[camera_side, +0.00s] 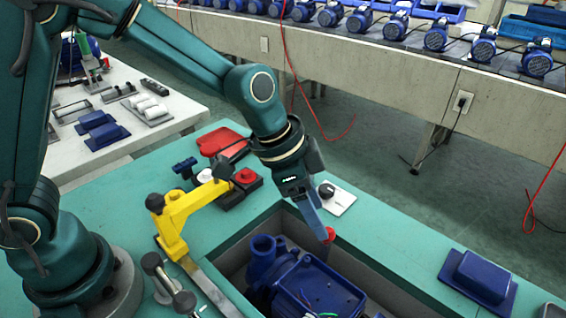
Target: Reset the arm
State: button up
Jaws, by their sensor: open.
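My green arm reaches in from the left and bends down over the recess in the green bench.
A yellow clamp arm (188,210) stands close left of my gripper, near a red button (245,175) and a red tray (222,142). A black knob on a white plate (337,197) lies behind. A blue cover (480,278) lies right. Bench between is clear.

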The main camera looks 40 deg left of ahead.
jog(key=s+a+r+n+t, duration=0.35)
jog(key=a+r, duration=0.45)
jog(key=r, duration=0.4)
jog(key=s+a+f+n+y, duration=0.1)
jog(key=s+a+f+n, duration=0.1)
jog(key=s, duration=0.3)
jog(key=s+a+f+n+g+y, duration=0.1)
jog(key=s+a+n+y, duration=0.1)
jog(key=s, duration=0.4)
jog(key=shift+s+a+f+n, duration=0.2)
jog(key=shift+a+f+n, duration=0.2)
jog(key=shift+a+n, duration=0.45)
jog(key=shift+a, duration=0.1)
